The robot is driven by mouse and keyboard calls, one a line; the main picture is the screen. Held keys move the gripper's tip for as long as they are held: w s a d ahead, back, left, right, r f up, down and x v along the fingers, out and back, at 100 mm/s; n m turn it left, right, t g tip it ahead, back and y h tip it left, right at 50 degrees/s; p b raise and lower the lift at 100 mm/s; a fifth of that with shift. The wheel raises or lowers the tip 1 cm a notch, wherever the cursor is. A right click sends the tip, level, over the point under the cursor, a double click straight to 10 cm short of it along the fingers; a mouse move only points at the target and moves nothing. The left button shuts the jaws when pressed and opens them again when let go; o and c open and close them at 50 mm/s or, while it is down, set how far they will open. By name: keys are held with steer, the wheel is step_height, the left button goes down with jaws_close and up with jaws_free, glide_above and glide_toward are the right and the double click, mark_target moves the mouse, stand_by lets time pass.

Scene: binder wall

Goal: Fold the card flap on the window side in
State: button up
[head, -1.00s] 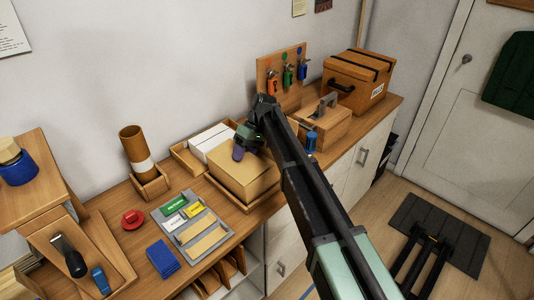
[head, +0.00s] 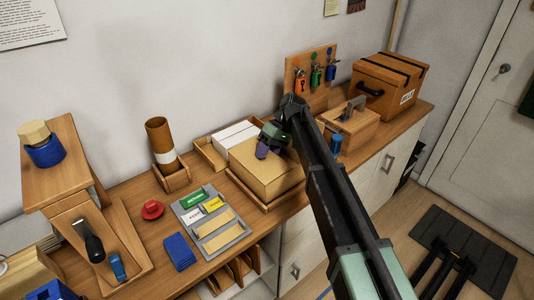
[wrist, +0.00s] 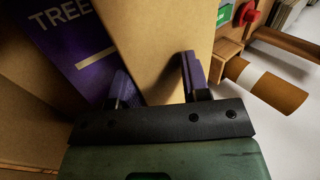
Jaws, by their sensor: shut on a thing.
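The tan card box (head: 281,183) stands on the wooden counter in the head view, in a shallow wooden tray. My gripper (head: 263,151) is at the top of the box, its purple fingers touching or very near the card. In the wrist view my gripper (wrist: 154,82) has a finger on either side of a broad tan card panel (wrist: 158,40), which looks like a flap, and is shut on it. A purple item printed "TREE" (wrist: 75,45) lies left of the panel. Which side the window is on cannot be told, and the panel's fold line is hidden.
A tray with white items (head: 232,136) sits behind the box. A grey tray of cards (head: 212,222) and a red knob (head: 152,209) are to its left. A wooden box with a handle (head: 349,124) and a key board (head: 312,73) stand to its right, near my arm.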

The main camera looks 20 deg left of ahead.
steer(key=p+v, duration=0.8)
steer(key=v, duration=0.2)
steer(key=shift+r, duration=0.3)
steer(key=shift+w+d, duration=0.1)
